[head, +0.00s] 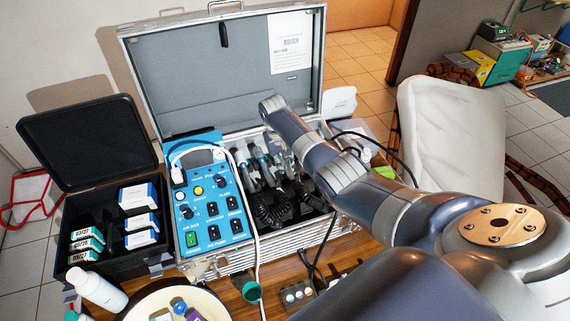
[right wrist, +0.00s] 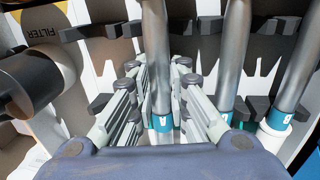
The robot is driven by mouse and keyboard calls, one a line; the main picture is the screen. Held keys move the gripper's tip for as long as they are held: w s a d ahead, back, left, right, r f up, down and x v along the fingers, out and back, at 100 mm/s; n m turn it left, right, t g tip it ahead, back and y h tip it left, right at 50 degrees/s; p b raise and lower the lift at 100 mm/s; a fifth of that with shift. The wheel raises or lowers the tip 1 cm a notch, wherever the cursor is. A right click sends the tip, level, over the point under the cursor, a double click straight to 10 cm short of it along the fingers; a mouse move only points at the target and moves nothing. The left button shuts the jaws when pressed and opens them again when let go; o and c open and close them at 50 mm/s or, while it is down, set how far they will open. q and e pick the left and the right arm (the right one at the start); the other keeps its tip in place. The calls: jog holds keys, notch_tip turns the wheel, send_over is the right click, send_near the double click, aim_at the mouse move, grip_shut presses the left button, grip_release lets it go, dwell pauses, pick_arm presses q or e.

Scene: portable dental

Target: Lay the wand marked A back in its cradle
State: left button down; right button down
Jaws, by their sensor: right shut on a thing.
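My right gripper (right wrist: 158,70) has its fingers on both sides of a silver wand (right wrist: 155,45) with a teal band and is shut on it. In the head view the open metal case (head: 290,238) holds the wands, and my right arm hides much of the gripper. My left gripper is not seen.
A blue control panel (head: 208,205) stands left of the wands, with a white hose (head: 250,215) running down past it. A black box (head: 112,256) with cartons is at left. A round filter (right wrist: 38,75) is close on the wrist view's left. The raised lid (head: 190,85) stands behind.

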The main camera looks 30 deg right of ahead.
aim_at(285, 162)
jog(key=shift+f, duration=0.1)
jog(key=c, duration=1.5)
grip_release()
jog(key=shift+o, duration=0.2)
jog(key=r+p, duration=0.3)
jog(key=p, duration=0.1)
jog(key=r+p, duration=0.2)
jog(key=shift+a+r, duration=0.35)
notch_tip(285, 162, up, 2)
jog(key=shift+a+r+p, duration=0.15)
jog(key=shift+p, duration=0.5)
